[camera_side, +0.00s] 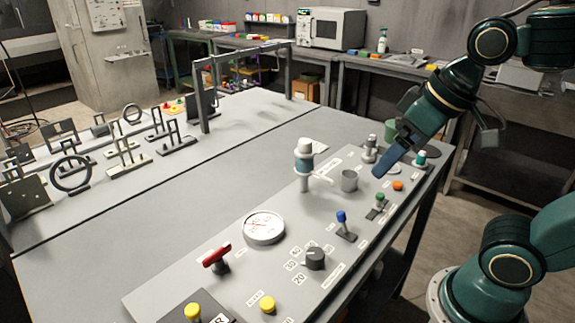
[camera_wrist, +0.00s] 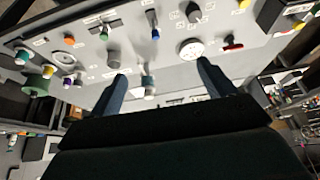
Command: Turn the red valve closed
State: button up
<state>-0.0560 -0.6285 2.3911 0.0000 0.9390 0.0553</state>
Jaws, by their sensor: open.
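The red valve (camera_side: 216,255) is a red bar handle on a dark stem, at the near left part of the panel in the side view. Its handle lies slantwise, its right end pointing toward the gauge. It also shows in the wrist view (camera_wrist: 232,46), at the upper right, beyond the right finger. My gripper (camera_side: 380,172) is over the far right end of the panel in the side view, well apart from the valve. In the wrist view my gripper (camera_wrist: 160,85) has its two fingers spread wide, with nothing held between them.
A white round gauge (camera_side: 264,227) and a black knob (camera_side: 315,258) stand near the valve. A blue-tipped lever (camera_side: 343,222), a teal and white bottle-like fitting (camera_side: 304,160) and a grey cup (camera_side: 349,180) stand between gripper and valve. The table's left half is bare near the panel.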

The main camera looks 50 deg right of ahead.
jog(key=w+a+r+g, duration=0.1)
jog(key=w+a+r, duration=0.1)
jog(key=w+a, duration=0.3)
jog(key=g, duration=0.4)
send_over(218, 253)
notch_tip(218, 253, down, 6)
jog(key=shift+r, duration=0.1)
notch_tip(218, 253, down, 14)
jog(key=shift+r, duration=0.1)
dwell(0.3)
